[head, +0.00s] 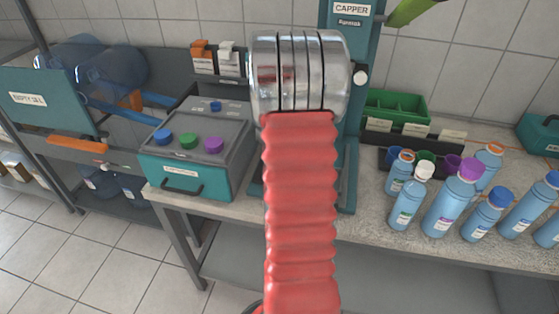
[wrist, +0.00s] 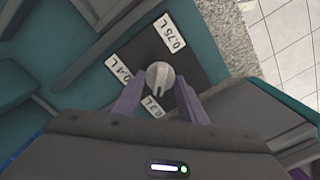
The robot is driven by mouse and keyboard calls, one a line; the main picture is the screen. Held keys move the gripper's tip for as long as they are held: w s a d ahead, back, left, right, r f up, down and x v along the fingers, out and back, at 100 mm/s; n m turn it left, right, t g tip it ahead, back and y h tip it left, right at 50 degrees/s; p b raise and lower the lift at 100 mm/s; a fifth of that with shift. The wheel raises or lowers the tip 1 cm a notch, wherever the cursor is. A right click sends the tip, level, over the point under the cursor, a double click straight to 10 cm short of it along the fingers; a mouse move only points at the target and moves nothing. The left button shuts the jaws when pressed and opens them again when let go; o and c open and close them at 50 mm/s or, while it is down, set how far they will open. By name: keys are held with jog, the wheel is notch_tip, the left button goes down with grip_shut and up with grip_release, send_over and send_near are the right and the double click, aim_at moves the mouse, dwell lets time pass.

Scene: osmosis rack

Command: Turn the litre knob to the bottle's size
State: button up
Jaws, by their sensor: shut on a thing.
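In the wrist view the litre knob (wrist: 159,74) is a round, light grey dial on a dark plate (wrist: 190,62). White labels surround it: 0.75 L (wrist: 174,33), 0.3 L (wrist: 153,106) and a third (wrist: 118,70) that is hard to read. My gripper (wrist: 160,86) has its purple fingers on both sides of the knob and is shut on it. Which label the knob points at is unclear. In the head view my red arm hides the gripper, the knob and part of the teal capper (head: 347,28). Several blue bottles, such as one with a purple cap (head: 455,197), stand on the right.
A teal box (head: 190,183) with blue, green and purple round tops stands left of my arm. A green tray (head: 396,104) and dark cups are behind the bottles. A rack with large blue bottles (head: 112,69) is at the left. Tiled floor is clear at lower left.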

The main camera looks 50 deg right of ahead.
jog(key=shift+a, duration=0.1)
jog(key=o, duration=1.1)
jog(key=shift+c, duration=0.2)
notch_tip(320, 180, up, 14)
jog(key=shift+f, duration=0.15)
jog(key=shift+w, duration=0.1)
